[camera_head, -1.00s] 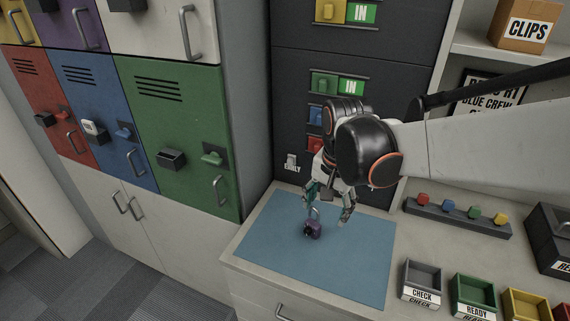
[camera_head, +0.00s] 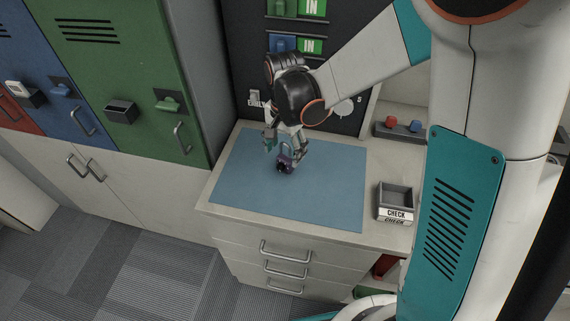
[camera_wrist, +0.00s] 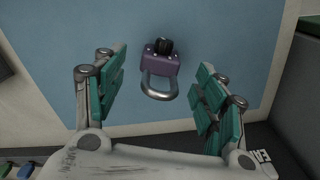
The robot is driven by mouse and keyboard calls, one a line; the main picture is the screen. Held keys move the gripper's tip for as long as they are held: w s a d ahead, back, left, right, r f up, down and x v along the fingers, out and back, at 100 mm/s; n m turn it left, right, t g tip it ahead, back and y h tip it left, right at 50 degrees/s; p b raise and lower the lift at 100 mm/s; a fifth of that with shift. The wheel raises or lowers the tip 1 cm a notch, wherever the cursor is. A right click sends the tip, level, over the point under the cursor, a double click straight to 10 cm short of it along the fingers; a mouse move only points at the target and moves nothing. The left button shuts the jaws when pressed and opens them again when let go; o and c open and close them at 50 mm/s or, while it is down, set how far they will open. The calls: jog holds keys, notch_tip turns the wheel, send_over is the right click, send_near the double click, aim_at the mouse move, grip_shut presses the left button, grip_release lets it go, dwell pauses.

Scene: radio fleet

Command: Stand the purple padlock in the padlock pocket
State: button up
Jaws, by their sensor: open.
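The purple padlock (camera_head: 286,164) is on the blue mat (camera_head: 238,184) on the counter. In the wrist view the padlock (camera_wrist: 161,66) shows its purple body, a dark round part and a silver shackle pointing toward my palm. My gripper (camera_head: 285,147) is open just above and behind the padlock. In the wrist view its teal-padded fingers (camera_wrist: 160,88) are on either side of the shackle, with gaps to both, and nothing is held. I cannot identify the padlock pocket with certainty; dark pockets show on the blue locker (camera_head: 33,94) and the green locker (camera_head: 120,110).
A grey tray marked CHECK (camera_head: 396,196) stands right of the mat. A dark rack with coloured pieces (camera_head: 398,128) is behind it. The dark board with IN tags (camera_head: 312,47) rises behind the mat. Drawers (camera_head: 285,246) are below the counter. Most of the mat is clear.

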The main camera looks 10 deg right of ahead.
aim_at(285, 158)
jog(key=shift+w+f+b, duration=0.2)
jog(key=shift+f+b, duration=0.7)
jog(key=shift+f, duration=1.85)
jog(key=shift+d, duration=0.1)
jog(key=shift+r, duration=0.15)
jog(key=c, duration=1.5)
